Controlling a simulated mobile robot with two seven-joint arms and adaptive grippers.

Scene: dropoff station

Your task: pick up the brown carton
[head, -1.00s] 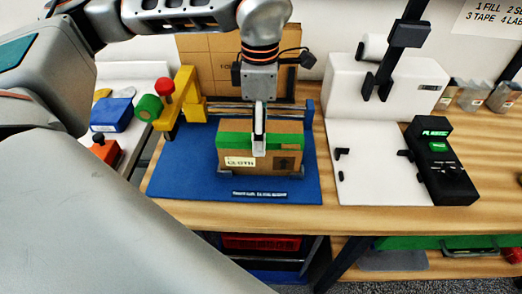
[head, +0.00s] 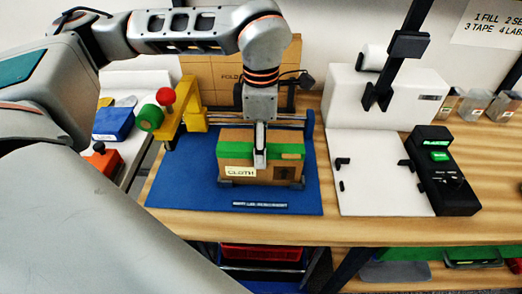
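The brown carton (head: 263,173) sits upright on the blue mat (head: 185,184), between dark corner stops. It has a green tape band and a white label reading CLOTH. My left gripper (head: 261,157) points straight down over the carton's middle. Its near finger overlaps the carton's front face; the other finger is hidden behind it. I cannot tell whether the fingers press on the carton. My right gripper is not in view.
A yellow tape dispenser (head: 187,108) with a red knob stands left of the carton. A flat brown cardboard sheet (head: 215,67) leans behind. At the right are a white machine (head: 418,95) and a black control panel (head: 440,172). Wood in front of the mat is clear.

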